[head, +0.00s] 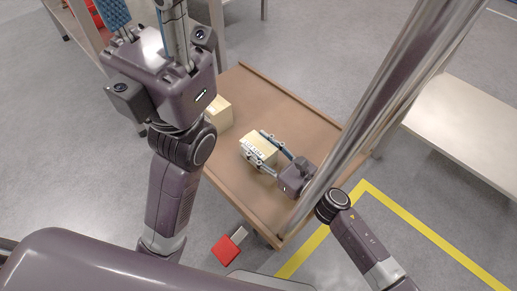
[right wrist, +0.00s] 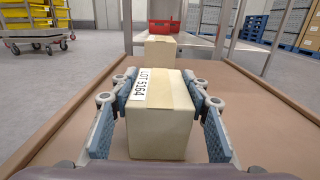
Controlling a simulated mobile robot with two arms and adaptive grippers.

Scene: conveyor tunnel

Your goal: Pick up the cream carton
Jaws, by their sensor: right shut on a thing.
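The cream carton (head: 258,148) sits on the brown tabletop (head: 300,122), and the right wrist view shows it close up (right wrist: 160,128) with a "LOT 5164" label on top. My right gripper (head: 263,152) is shut on this carton, with a blue-padded finger on each side. In the right wrist view the two fingers (right wrist: 160,115) flank it. The carton looks upright; I cannot tell whether it is lifted. My left gripper (head: 145,15) is at the upper left, away from the carton. Its fingers are spread apart, with the tips cut off by the frame edge.
A second similar carton (head: 219,112) stands farther along the table, also in the right wrist view (right wrist: 160,52). A shiny metal post (head: 385,105) rises beside my right arm. The table has a raised rim. A pale bench (head: 470,125) stands right. A red object (head: 227,250) is low near the table.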

